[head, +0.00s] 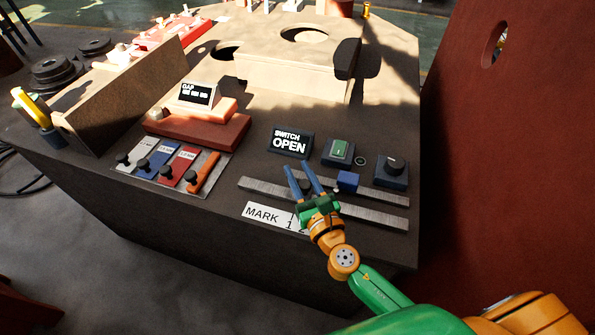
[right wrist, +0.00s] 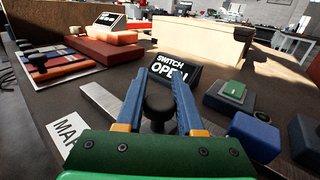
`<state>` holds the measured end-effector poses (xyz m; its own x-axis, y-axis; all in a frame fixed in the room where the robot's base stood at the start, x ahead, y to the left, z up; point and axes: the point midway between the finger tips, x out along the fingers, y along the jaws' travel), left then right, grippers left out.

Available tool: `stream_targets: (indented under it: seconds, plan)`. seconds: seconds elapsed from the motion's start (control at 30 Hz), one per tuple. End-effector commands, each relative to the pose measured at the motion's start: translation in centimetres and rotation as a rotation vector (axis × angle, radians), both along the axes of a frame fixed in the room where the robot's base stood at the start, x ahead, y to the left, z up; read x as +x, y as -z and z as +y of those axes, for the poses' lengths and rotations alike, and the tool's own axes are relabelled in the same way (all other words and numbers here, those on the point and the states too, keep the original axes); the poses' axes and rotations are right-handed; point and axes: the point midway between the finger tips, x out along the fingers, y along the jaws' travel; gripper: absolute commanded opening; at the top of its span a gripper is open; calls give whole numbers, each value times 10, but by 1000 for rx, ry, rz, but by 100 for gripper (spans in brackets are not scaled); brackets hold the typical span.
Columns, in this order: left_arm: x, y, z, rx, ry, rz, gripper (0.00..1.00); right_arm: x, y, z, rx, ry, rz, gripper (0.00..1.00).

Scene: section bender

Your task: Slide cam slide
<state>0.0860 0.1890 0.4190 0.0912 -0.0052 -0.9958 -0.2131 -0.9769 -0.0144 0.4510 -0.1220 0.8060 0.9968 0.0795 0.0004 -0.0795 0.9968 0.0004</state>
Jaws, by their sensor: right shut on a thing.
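Two grey metal rails (head: 372,212) run along the bench front, beside a white MARK label (head: 264,215). A black round knob (head: 305,187) stands at the rails, and it also shows in the right wrist view (right wrist: 158,103). My right gripper (head: 298,166) has its two blue fingers on either side of this knob and is shut on it. A blue block (head: 347,181) sits at the rails just right of the gripper. A black sign (head: 290,142) behind reads SWITCH OPEN. The knob's base is hidden by the gripper. My left gripper is not in view.
A green switch box (head: 338,152) and a dark box with a round knob (head: 391,172) stand right of the sign. A red block with a GAP display (head: 197,95) and colored gauges (head: 170,165) lie to the left. A red panel (head: 510,150) rises at right.

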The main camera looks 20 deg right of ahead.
Motion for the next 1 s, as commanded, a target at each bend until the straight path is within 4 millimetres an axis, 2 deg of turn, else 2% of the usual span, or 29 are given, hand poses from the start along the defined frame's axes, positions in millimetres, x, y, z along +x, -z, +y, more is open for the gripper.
stream_targets:
  seconds: [0.17, 0.2, 0.3, 0.63, 0.9, 1.0]
  plan:
    - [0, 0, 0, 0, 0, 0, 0, -1, 2, -1, 0, 1, 4, 0]
    - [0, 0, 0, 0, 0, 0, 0, -1, 2, -1, -1, 1, 4, 39]
    - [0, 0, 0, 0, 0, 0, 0, -1, 2, -1, -1, 1, 4, 66]
    - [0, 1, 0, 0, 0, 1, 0, -4, 2, -1, -2, 1, 3, 67]
    - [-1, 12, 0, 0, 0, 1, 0, -58, 5, -5, -2, -1, 5, 67]
    - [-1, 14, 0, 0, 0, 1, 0, -69, 3, -6, -2, 0, 4, 67]
